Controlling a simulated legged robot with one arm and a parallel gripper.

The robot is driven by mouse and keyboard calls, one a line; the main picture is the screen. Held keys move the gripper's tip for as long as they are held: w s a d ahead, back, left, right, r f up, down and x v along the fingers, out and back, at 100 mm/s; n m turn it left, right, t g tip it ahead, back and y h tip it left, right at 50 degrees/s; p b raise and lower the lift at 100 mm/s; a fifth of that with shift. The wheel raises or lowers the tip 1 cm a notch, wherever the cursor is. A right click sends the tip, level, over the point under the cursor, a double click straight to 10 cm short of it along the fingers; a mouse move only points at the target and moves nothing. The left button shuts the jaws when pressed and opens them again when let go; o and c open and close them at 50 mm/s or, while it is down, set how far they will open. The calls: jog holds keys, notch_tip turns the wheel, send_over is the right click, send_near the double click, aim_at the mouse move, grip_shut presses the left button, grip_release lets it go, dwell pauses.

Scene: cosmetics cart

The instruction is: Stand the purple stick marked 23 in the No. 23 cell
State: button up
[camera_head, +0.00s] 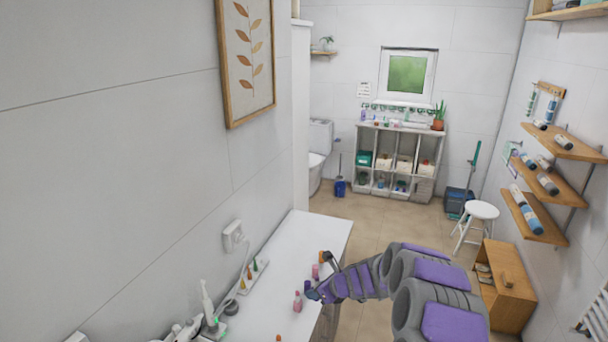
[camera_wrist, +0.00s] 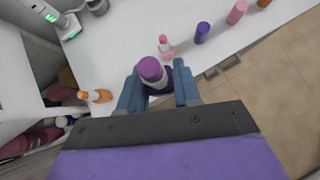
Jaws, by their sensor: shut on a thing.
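A purple stick (camera_wrist: 150,69) with a lighter purple top stands between the fingers of my gripper (camera_wrist: 156,90) in the wrist view, and the jaws are shut on it. No number can be read on it. In the head view my gripper (camera_head: 314,294) is low over the white counter (camera_head: 318,235), near its right edge. Whether the stick's base touches the counter is hidden. A second purple stick (camera_wrist: 202,32) stands apart from my gripper, towards the upper right of the wrist view. I cannot make out a cell marked 23.
A pink bottle (camera_wrist: 165,44) stands just beyond the held stick. A pink stick (camera_wrist: 237,12) stands farther right. An orange-capped item (camera_wrist: 95,96) is to the left. A narrow white holder (camera_head: 254,276) with green and orange items lies by the wall. The far end of the counter is clear.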

jog(key=s+d+r+m+t+h+b, duration=0.25)
jog(key=d+m, duration=0.25)
jog(key=d, duration=0.3)
jog(key=s+d+r+m+h+b, duration=0.2)
jog(key=s+r+m+h+b, duration=0.1)
jog(key=s, duration=0.5)
jog(key=shift+s+d+r+m+h, duration=0.15)
jog(key=shift+s+r+m+h, duration=0.1)
jog(key=shift+r+m+h, duration=0.4)
